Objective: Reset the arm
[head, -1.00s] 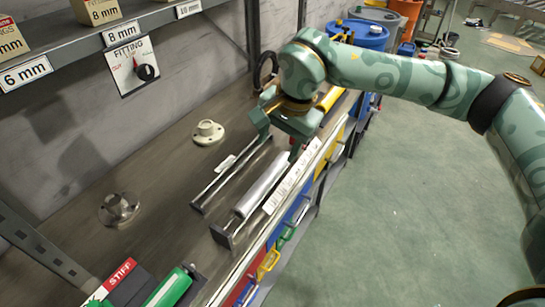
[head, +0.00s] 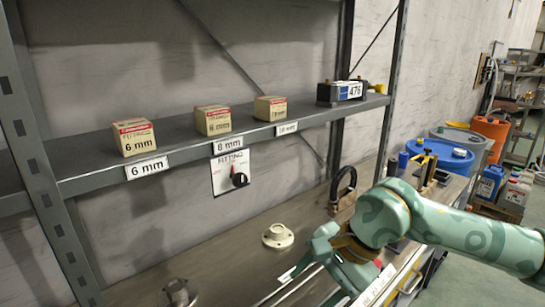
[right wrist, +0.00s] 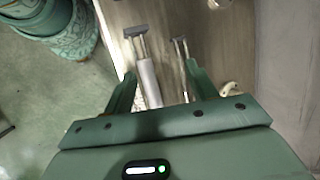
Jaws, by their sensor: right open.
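My right gripper (head: 318,278) is in the lower middle of the head view, over the bench, with its jaws apart. In the right wrist view its two fingers (right wrist: 160,72) are spread. Between them in that view lie a silver cylinder (right wrist: 148,84) with a dark end bracket and a thinner rod (right wrist: 184,66) with its own end plate. I see no grip on either; how far below the fingers they lie is unclear. In the head view the rods are mostly cut off at the bottom edge. My left gripper is not in view.
A shelf (head: 190,140) with 6 mm, 8 mm and a third fitting box runs along the wall. A fitting dial (head: 239,179) hangs below it. A cream flange (head: 278,236) and a metal flange (head: 179,293) sit on the bench. Blue and orange containers (head: 490,132) stand beyond.

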